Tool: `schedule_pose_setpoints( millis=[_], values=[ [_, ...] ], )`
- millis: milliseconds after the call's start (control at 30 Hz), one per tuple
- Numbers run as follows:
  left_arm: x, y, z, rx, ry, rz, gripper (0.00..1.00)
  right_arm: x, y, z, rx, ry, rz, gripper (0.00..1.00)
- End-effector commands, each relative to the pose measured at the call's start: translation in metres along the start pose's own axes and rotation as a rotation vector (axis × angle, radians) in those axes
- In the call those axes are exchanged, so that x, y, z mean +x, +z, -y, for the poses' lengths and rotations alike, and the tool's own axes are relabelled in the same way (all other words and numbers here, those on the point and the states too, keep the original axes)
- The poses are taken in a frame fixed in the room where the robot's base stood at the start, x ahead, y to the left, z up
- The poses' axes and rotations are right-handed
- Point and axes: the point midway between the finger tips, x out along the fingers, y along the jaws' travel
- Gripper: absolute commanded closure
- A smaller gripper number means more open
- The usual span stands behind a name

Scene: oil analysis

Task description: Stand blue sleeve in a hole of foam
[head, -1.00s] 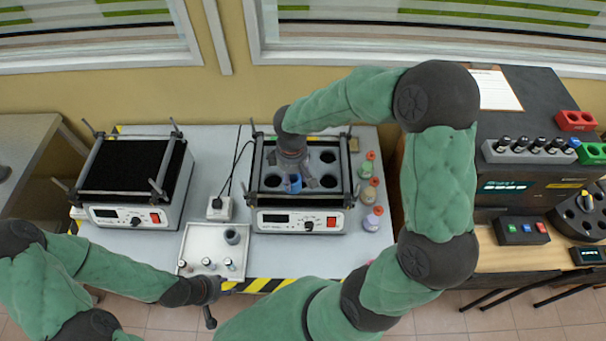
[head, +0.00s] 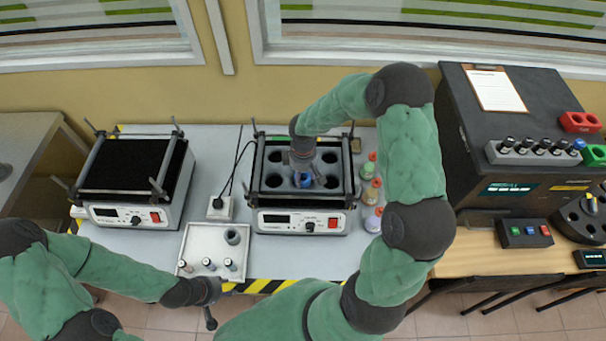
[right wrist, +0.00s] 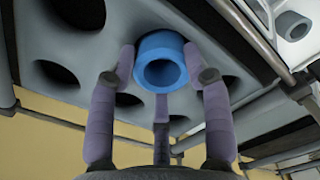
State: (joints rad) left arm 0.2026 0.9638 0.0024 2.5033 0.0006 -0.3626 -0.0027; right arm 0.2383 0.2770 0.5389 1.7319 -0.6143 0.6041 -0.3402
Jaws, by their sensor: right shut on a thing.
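The blue sleeve (head: 306,180) is a short, thick-walled tube; it also shows in the right wrist view (right wrist: 162,62). My right gripper (head: 304,182) is shut on it, with its purple fingers around it in the right wrist view. The grey foam (head: 276,169) has several round dark holes and sits in the right-hand shaker. The sleeve is over the foam's front middle area, roughly upright. Its lower end is hidden, so I cannot tell whether it is in a hole. My left gripper (head: 219,303) is empty at the table's front edge, its fingers apart.
A white tray (head: 204,240) with small vials and a grey cup stands front left of the shaker. Coloured bottles (head: 372,194) stand close on its right. Upright clamp posts and bars frame the foam. A second shaker (head: 135,172) stands left.

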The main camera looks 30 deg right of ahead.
Motion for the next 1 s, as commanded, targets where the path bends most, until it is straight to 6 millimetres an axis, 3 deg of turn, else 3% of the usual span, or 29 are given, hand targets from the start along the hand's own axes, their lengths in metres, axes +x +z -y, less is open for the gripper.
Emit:
schedule_pose_setpoints(
  millis=[300,333,400,800,1000],
  values=[
    [0.003,0.0,0.001,0.0,0.0,0.0,0.6,0.003,0.0,0.0,0.0,0.001,0.0,0.63],
    [0.003,0.0,0.001,0.0,0.0,0.0,0.6,0.003,0.0,0.0,0.0,0.001,-0.001,0.45],
    [0.002,0.0,0.001,0.0,0.0,0.0,0.6,0.002,0.0,0.0,0.0,0.001,-0.001,0.26],
    [0.0,0.0,0.0,0.0,0.0,0.0,0.6,-0.001,0.0,0.0,0.0,0.001,0.0,0.26],
    [-0.004,0.0,-0.001,0.0,0.0,0.0,0.6,-0.025,0.0,-0.001,0.0,0.003,-0.003,0.26]
  ],
)
